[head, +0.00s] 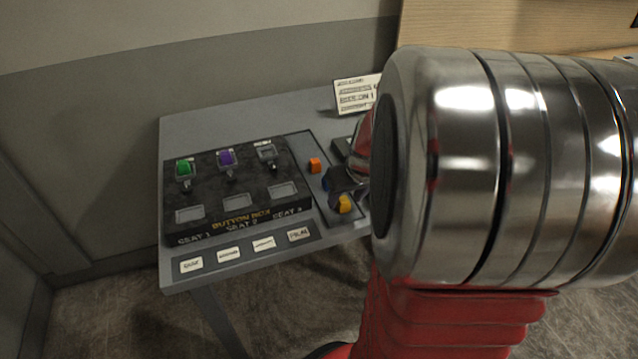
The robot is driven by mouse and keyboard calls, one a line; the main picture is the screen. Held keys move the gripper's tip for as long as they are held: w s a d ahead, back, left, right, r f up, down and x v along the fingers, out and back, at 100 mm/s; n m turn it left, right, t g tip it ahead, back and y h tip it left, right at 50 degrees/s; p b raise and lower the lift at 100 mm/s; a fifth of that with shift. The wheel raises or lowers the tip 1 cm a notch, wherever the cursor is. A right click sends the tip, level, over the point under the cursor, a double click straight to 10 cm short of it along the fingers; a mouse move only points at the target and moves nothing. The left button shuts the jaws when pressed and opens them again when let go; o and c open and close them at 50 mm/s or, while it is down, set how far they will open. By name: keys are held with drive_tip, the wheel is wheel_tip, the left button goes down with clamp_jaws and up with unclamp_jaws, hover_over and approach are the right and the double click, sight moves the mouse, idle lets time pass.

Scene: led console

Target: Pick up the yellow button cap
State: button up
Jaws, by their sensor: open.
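The yellow button cap (344,204) lies on the dark strip at the right side of the console panel, near the table's front edge. My gripper (342,185) is just behind and above it, its dark fingers close to the cap. The gripper is open; whether a finger touches the cap cannot be told. My large metal and red arm hides much of the gripper and everything to its right.
An orange cap (314,165) lies farther back on the same strip. The button box (237,190) has green (184,168) and purple (226,158) caps in its back row. A white sign (357,94) stands at the back. The grey table (200,127) is clear at back left.

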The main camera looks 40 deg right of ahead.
drive_tip(key=shift+w+d+f, duration=0.1)
drive_tip(key=shift+w+f, duration=0.15)
drive_tip(key=shift+f, duration=0.4)
drive_tip(key=shift+c, duration=0.3)
drive_tip(key=c, duration=1.1)
